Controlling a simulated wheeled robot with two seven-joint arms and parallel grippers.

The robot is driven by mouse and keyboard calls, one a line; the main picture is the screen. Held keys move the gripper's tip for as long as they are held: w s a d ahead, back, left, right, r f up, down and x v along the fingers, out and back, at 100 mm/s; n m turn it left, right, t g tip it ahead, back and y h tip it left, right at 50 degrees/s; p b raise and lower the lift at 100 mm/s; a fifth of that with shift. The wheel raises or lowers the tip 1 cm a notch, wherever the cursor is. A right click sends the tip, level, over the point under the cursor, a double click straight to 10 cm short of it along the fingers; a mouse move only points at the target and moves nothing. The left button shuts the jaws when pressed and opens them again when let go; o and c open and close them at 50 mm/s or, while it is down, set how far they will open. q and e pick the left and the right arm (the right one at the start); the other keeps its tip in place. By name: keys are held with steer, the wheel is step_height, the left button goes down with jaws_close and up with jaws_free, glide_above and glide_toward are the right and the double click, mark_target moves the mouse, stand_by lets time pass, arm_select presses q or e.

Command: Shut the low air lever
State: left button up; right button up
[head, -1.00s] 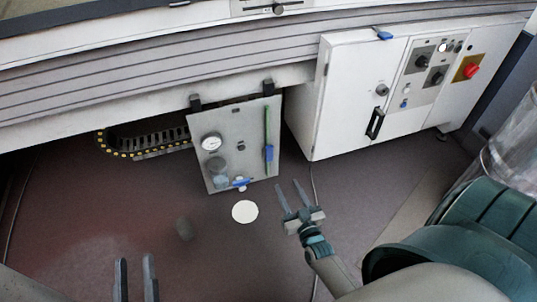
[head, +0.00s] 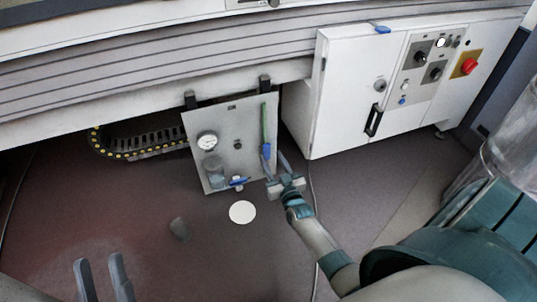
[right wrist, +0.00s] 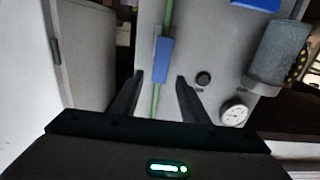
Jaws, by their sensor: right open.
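A grey air panel (head: 222,118) hangs below the machine. A blue lever (head: 266,151) lies upright along the green pipe (head: 264,123) on its right side. A second blue lever (head: 238,181), lower on the panel, lies nearly level. My right gripper (head: 274,160) is open and empty at the panel's lower right edge. In the right wrist view the upright blue lever (right wrist: 163,58) shows just ahead of the open fingers (right wrist: 159,80), between their lines; contact cannot be told. The lower blue lever (right wrist: 255,4) is partly cut off there. My left gripper (head: 99,264) is open at lower left, away from the panel.
A gauge (head: 207,141) and a filter bowl (head: 213,167) sit on the panel's left half. A white cabinet (head: 345,95) stands to the right. A yellow-dotted cable chain (head: 135,144) hangs to the left. A white disc (head: 242,212) lies on the open floor.

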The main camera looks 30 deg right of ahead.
mark_target(267, 149)
arm_select(q)
steer(key=shift+a+r+t+b, duration=0.2)
steer(key=shift+a+r+t, duration=0.25)
steer(key=shift+r, duration=0.2)
steer(key=shift+a+r+t+b, duration=0.2)
steer(key=shift+a+r+t, duration=0.1)
steer(key=shift+r+t, duration=0.25)
arm_select(e)
steer(key=shift+x, duration=2.2)
arm_select(q)
steer(key=shift+r, duration=0.1)
arm_select(e)
steer(key=shift+c, duration=0.6)
jaws_close()
